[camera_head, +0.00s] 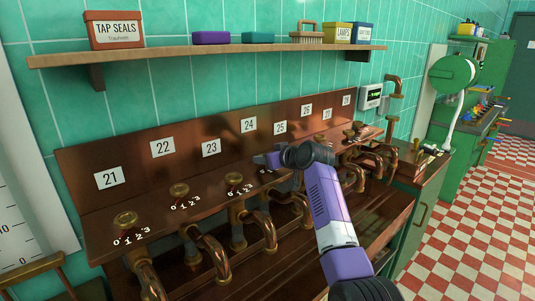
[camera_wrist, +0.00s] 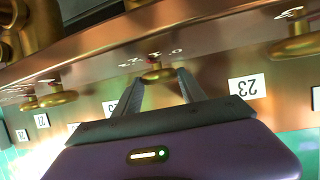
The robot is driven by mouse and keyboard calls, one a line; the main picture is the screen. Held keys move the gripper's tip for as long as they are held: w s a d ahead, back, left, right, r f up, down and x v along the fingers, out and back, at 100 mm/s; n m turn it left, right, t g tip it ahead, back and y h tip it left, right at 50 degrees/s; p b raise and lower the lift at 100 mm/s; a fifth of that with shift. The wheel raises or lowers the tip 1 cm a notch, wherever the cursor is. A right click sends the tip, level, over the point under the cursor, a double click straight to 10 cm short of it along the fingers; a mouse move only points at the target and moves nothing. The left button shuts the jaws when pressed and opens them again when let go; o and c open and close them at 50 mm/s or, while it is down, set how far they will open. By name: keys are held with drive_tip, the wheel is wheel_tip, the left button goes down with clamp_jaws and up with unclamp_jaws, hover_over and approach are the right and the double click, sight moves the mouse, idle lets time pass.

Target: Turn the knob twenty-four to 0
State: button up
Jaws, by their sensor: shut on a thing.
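Knob twenty-four shows in the wrist view as a small brass knob (camera_wrist: 157,74) on the copper panel, between my fingertips. My gripper (camera_wrist: 158,78) is shut on it, one finger on each side; it also shows in the head view (camera_head: 262,160) below the label 24 (camera_head: 249,125). A red mark (camera_wrist: 153,57) shows by the knob, near the middle of its printed numerals, but the exact setting is too small to read. In the head view my gripper and arm hide the knob and part of its scale.
Brass knobs for 21 (camera_head: 127,219), 22 (camera_head: 179,190) and 23 (camera_head: 234,180) stand to the left. Bent copper pipes (camera_head: 210,258) stick out below the panel. A wooden shelf (camera_head: 200,52) with boxes runs above. Checkered floor (camera_head: 480,250) is clear at the right.

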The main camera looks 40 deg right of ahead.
drive_tip(key=shift+a+r+m+g+h+p, duration=0.2)
drive_tip(key=shift+a+m+g+h+p, duration=0.15)
drive_tip(key=shift+m+h+p, duration=0.5)
drive_tip(key=h, duration=0.1)
drive_tip(key=m+h, duration=0.1)
drive_tip(key=m+g+h, duration=0.1)
drive_tip(key=shift+w+a+f+m, duration=0.2)
drive_tip(key=shift+a+f+m, duration=0.05)
drive_tip(key=m+g+h+b, duration=0.1)
drive_tip(key=b, duration=0.1)
drive_tip(key=m+g+h+b, duration=0.1)
drive_tip(key=m+h+b, duration=0.1)
drive_tip(key=shift+w+a+f+b, duration=0.1)
drive_tip(key=shift+w+f+b, duration=0.1)
drive_tip(key=shift+b, duration=0.2)
drive_tip(key=m+g+h+b, duration=0.1)
drive_tip(key=m+b, duration=0.1)
drive_tip(key=b, duration=0.1)
drive_tip(key=shift+r+g+h, duration=0.1)
drive_tip(key=shift+g+h, duration=0.15)
drive_tip(key=shift+h, duration=0.1)
drive_tip(key=shift+r+m+g+b, duration=0.15)
drive_tip(key=shift+m+g+b, duration=0.15)
drive_tip(key=shift+g+b, duration=0.1)
drive_tip(key=o, duration=1.4)
drive_tip(key=shift+c, duration=0.2)
